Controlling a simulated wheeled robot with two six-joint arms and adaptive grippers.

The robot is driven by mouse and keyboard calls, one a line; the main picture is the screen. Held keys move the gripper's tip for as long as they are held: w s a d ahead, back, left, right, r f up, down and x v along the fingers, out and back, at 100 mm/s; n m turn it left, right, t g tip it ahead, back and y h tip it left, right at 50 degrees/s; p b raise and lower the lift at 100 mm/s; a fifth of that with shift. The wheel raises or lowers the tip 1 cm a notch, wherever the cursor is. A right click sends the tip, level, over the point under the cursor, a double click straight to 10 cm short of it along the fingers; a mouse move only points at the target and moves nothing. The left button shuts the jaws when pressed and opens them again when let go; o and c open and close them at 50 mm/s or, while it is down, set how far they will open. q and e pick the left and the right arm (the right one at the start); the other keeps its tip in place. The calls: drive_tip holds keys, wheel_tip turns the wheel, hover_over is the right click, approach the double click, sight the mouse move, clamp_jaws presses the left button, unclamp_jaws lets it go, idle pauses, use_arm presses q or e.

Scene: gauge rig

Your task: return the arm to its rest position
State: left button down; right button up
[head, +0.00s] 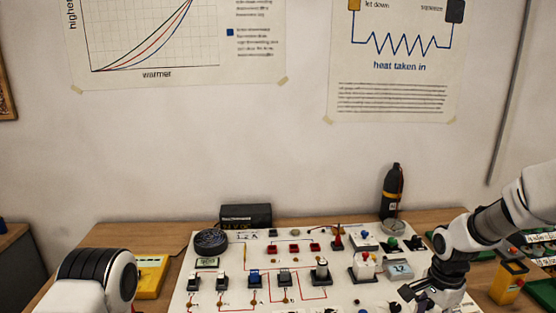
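My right arm comes in from the right over the right side of the white panel board (235,290). Its gripper (432,298) points down near the bottom edge of the head view, close to the board's right end. The fingers are small, dark and partly cut off, so I cannot tell whether they are open or shut or hold anything. On the left, a rounded white and black part of my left arm (95,280) shows at the bottom edge. My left gripper is out of view.
A yellow meter (152,275) lies left; a yellow device (509,282) stands right of my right arm.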

drive_tip(key=s+a+f+n+g+b, duration=0.1)
drive_tip(key=s+a+f+g, duration=0.1)
drive_tip(key=s+f, duration=0.6)
drive_tip(key=s+a+f+g+b, duration=0.1)
drive_tip(key=s+a+f+g, duration=0.1)
drive_tip(key=s+f, duration=0.65)
drive_tip(key=s+a+f+n+b, duration=0.1)
drive_tip(key=s+a+f+n, duration=0.1)
drive_tip(key=s+f+n, duration=0.35)
drive_tip(key=s+a+f+n+b, duration=0.1)
drive_tip(key=s+a+f+n, duration=0.2)
drive_tip(key=s+f, duration=0.55)
drive_tip(key=r+n+t, duration=0.1)
drive_tip(key=w+r+n+t, duration=0.1)
drive_tip(key=n, duration=0.1)
drive_tip(key=w+r+n+t, duration=0.1)
drive_tip(key=n+t, duration=0.1)
drive_tip(key=shift+d, duration=0.4)
drive_tip(key=shift+s, duration=0.1)
